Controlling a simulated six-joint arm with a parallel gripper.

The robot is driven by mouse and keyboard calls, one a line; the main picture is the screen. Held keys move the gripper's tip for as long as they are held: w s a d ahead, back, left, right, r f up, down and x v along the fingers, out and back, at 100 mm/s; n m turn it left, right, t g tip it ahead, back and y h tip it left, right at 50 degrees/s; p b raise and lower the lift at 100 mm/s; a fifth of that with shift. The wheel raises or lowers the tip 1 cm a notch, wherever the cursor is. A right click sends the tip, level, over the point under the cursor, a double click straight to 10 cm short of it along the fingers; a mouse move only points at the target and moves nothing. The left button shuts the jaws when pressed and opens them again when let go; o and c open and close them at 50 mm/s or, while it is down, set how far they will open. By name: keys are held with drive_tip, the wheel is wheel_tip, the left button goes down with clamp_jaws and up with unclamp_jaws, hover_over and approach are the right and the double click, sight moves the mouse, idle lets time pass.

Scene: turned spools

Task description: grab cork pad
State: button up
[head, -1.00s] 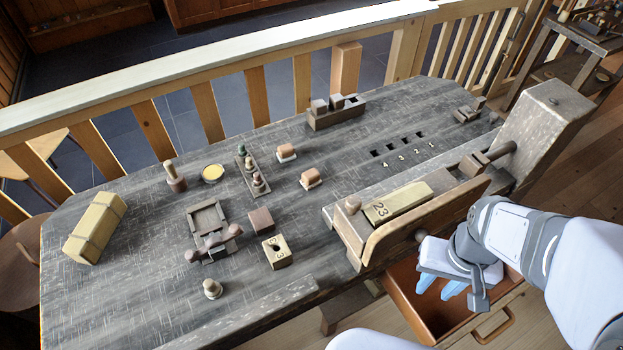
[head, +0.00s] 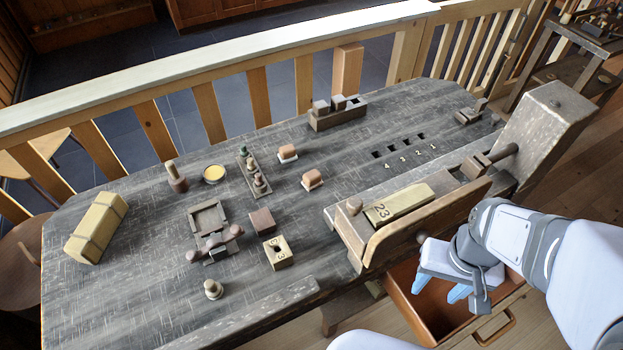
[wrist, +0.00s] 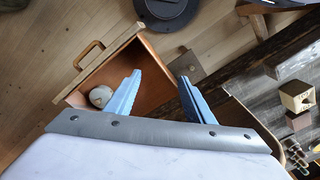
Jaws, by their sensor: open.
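My gripper (head: 438,288) is open and empty, fingers pointing down above the open drawer (head: 404,303) under the bench's front. In the wrist view, my gripper's blue fingers (wrist: 159,80) stand wide apart, with the drawer (wrist: 150,54) beyond and partly behind them. A rounded pale grey-beige thing (wrist: 101,96) lies inside the drawer, left of the left finger. I cannot tell whether it is the cork pad. No other thing is clearly a cork pad. Part of the drawer's inside is hidden by my gripper.
The vise's wooden jaw (head: 428,222) and the bench edge stand close beside my gripper. The drawer handle (head: 497,328) sticks out at the front. On the bench are a numbered block (head: 278,252), a yellow tied bundle (head: 96,227) and two small brown-topped blocks (head: 312,179).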

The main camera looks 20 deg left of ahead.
drive_tip(key=w+r+n+g+h+p, duration=0.1)
drive_tip(key=w+r+n+h+p, duration=0.3)
drive_tip(key=w+r+n+h, duration=0.95)
drive_tip(key=w+a+t+b, duration=0.1)
drive_tip(key=w+a, duration=0.1)
drive_tip(key=w+a+f+n+t+b, duration=0.1)
drive_tip(key=w+a+b, duration=0.1)
drive_tip(key=a, duration=0.1)
drive_tip(key=w+a+n+y+b, duration=0.1)
drive_tip(key=w+a+b, duration=0.1)
drive_tip(key=shift+a+f+t, duration=0.3)
drive_tip(key=shift+a+t, duration=0.05)
drive_tip(key=shift+t, duration=0.05)
drive_tip(key=w+a+f+n+t+b, duration=0.4)
drive_tip(key=a+f, duration=0.3)
drive_tip(key=a, duration=0.4)
drive_tip(key=n+t+y+b, duration=0.4)
drive_tip(key=n+t+b, duration=0.15)
drive_tip(key=n, duration=0.35)
approach(316, 173)
drive_tip(key=x, duration=0.3)
drive_tip(key=shift+w+g, duration=0.25)
drive_tip(key=shift+w, duration=0.15)
drive_tip(key=shift+p+x, duration=0.75)
drive_tip(key=shift+x, duration=2.9)
